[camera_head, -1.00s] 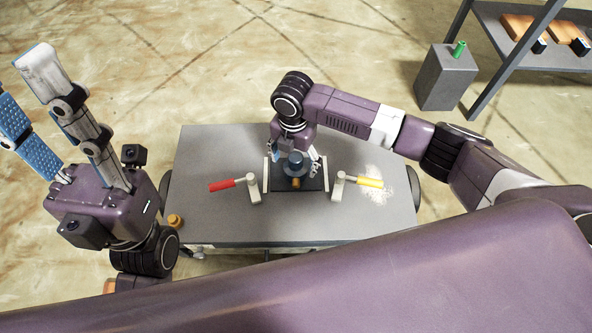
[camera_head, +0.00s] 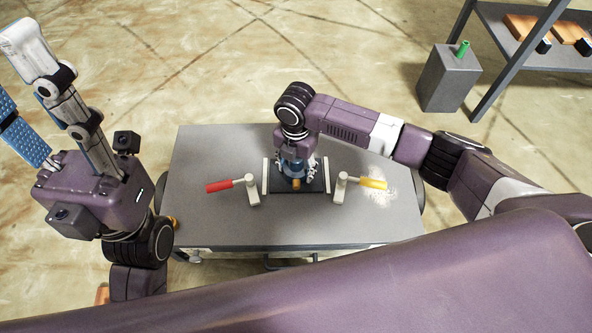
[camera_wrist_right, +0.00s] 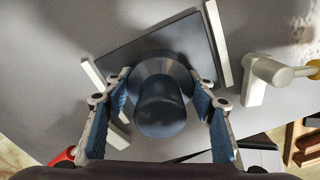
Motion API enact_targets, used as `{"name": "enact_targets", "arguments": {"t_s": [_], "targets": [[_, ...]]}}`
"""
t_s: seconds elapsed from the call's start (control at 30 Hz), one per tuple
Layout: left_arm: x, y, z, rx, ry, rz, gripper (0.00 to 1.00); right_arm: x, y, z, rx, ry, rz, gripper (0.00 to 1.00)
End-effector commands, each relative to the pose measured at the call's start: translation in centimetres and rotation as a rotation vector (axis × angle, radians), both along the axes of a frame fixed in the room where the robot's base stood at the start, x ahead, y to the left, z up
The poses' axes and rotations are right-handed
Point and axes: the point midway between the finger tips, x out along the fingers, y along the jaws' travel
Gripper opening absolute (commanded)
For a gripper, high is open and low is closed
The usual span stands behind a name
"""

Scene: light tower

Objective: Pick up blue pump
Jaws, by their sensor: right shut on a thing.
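The blue pump (camera_head: 292,171) stands at the middle of the grey table, on a dark plate (camera_head: 312,186). My right gripper (camera_head: 295,168) comes down over it from above and hides most of it in the head view. In the right wrist view the pump (camera_wrist_right: 160,105) shows as a dark blue round cap on a wider flange. The blue-padded fingers of my right gripper (camera_wrist_right: 161,84) are shut on the flange from both sides. My left gripper (camera_head: 28,95) is raised off the table's left side, its fingers spread and empty.
A red-handled clamp (camera_head: 225,185) stands left of the plate and a yellow-handled clamp (camera_head: 365,182) right of it, both close to my right gripper. Pale strips edge the plate. A grey box (camera_head: 447,80) and a shelf (camera_head: 515,45) stand at the back right. The table's far left is clear.

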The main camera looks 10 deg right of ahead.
Motion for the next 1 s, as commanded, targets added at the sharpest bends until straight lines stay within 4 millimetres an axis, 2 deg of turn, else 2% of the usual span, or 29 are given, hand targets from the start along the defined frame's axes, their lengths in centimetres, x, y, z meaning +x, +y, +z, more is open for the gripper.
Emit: {"name": "enact_targets", "arguments": {"t_s": [0.03,0.33,0.77,0.93,1.0], "targets": [[0.0,0.0,0.0,0.0,0.0,0.0,0.4,0.0,0.0,0.0,-0.001,0.001,0.0,0.32],[0.0,0.0,0.0,0.0,0.0,-0.001,0.4,-0.1,0.0,0.0,-0.001,0.002,0.0,0.0],[-0.1,0.0,0.3,-0.001,-0.002,-0.001,0.4,0.1,0.1,0.7,0.002,-0.003,0.001,0.0],[-0.3,0.2,0.5,-0.006,0.004,-0.001,0.4,0.2,0.1,2.2,0.003,-0.005,0.001,0.0],[-0.1,0.1,-0.3,-0.001,0.043,-0.001,0.4,0.2,0.1,3.2,0.003,-0.005,0.001,0.0]]}}
